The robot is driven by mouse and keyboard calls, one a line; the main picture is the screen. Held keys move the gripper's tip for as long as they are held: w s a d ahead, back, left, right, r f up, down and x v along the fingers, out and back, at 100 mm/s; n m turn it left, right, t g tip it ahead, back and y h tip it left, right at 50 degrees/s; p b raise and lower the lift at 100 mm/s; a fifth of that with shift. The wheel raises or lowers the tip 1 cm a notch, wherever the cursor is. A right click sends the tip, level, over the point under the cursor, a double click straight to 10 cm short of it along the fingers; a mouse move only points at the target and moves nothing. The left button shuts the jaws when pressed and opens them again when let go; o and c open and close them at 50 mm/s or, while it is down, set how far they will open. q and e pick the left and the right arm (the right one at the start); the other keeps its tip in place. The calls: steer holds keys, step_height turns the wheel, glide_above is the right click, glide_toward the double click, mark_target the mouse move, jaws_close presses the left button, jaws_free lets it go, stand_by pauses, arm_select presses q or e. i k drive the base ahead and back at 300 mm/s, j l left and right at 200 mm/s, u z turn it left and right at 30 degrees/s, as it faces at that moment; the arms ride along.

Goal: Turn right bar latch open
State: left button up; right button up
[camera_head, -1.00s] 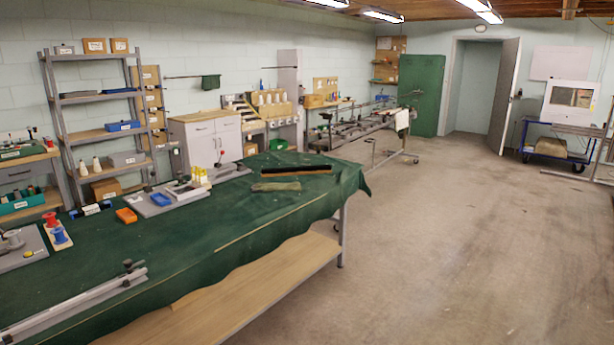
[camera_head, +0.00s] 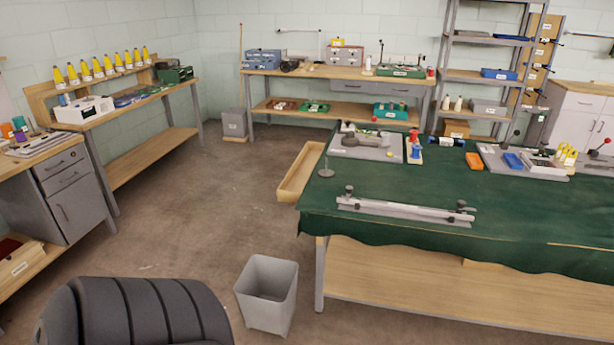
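A long silver metal bar (camera_head: 400,211) lies along the near edge of the green-covered table, on the right half of the head view. A small dark upright knob, the left latch (camera_head: 349,191), stands at the bar's left end. A similar one, the right latch (camera_head: 461,206), stands at its right end. They are too small to tell whether either is open or shut. Neither of my grippers shows in the view.
The table's green cloth (camera_head: 520,215) is clear around the bar. A grey bin (camera_head: 267,293) and a black chair back (camera_head: 135,312) stand on the floor in front. A long wooden tray (camera_head: 301,172) is at the table's left end. Benches line the walls.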

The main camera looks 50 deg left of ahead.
mark_target(348, 189)
steer(key=u, duration=1.4)
